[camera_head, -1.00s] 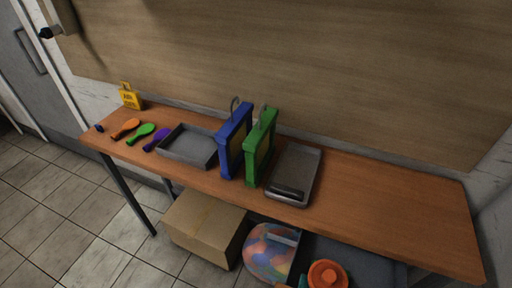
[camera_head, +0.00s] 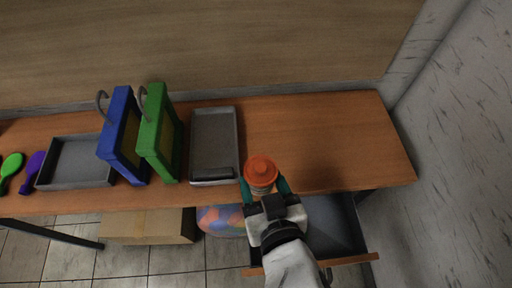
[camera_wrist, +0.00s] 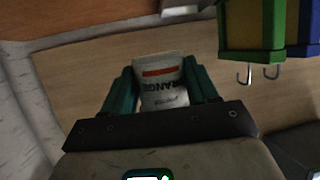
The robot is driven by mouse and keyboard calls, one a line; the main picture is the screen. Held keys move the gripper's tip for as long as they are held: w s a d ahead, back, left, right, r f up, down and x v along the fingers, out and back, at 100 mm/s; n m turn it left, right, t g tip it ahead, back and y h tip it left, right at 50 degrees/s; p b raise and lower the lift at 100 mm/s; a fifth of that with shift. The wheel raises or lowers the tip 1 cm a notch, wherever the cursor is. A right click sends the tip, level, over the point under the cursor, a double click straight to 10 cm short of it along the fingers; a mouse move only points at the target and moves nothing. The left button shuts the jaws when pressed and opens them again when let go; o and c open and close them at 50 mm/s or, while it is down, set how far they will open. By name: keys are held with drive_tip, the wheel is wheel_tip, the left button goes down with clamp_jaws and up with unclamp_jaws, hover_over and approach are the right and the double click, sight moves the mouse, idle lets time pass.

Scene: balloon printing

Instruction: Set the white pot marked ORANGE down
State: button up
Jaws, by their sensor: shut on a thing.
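The white pot marked ORANGE (camera_wrist: 161,88) is between the teal fingers of my gripper (camera_wrist: 162,92) in the wrist view, its lettering upside down there. In the head view the pot's orange lid (camera_head: 261,171) faces up, and my gripper (camera_head: 263,186) is shut on the pot's sides. The pot is at the front edge of the wooden table (camera_head: 330,150), right of the grey tray. I cannot tell whether its base touches anything.
A grey tray (camera_head: 213,136) is just left of the pot. Green (camera_head: 158,135) and blue (camera_head: 122,137) frames stand further left, beside another shallow tray (camera_head: 76,163). An open drawer (camera_head: 335,228) is below the table edge. The table's right part is clear.

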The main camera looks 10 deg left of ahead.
drive_tip(key=w+f, duration=0.2)
drive_tip(key=w, duration=0.2)
drive_tip(key=w+f+p, duration=0.1)
drive_tip(key=w+f, duration=0.2)
drive_tip(key=w, duration=0.1)
drive_tip(key=w+f+p, duration=0.1)
drive_tip(key=w+f, duration=0.2)
drive_tip(key=shift+w+a, duration=0.15)
drive_tip(key=shift+w, duration=0.25)
drive_tip(key=shift+w+f, duration=0.35)
drive_tip(key=shift+f, duration=0.1)
drive_tip(key=shift+w+f, duration=0.15)
drive_tip(key=shift+f, duration=1.6)
drive_tip(key=shift+f+b, duration=0.2)
drive_tip(key=shift+b, duration=0.15)
drive_tip(key=o, duration=1.6)
drive_tip(key=shift+r, duration=0.15)
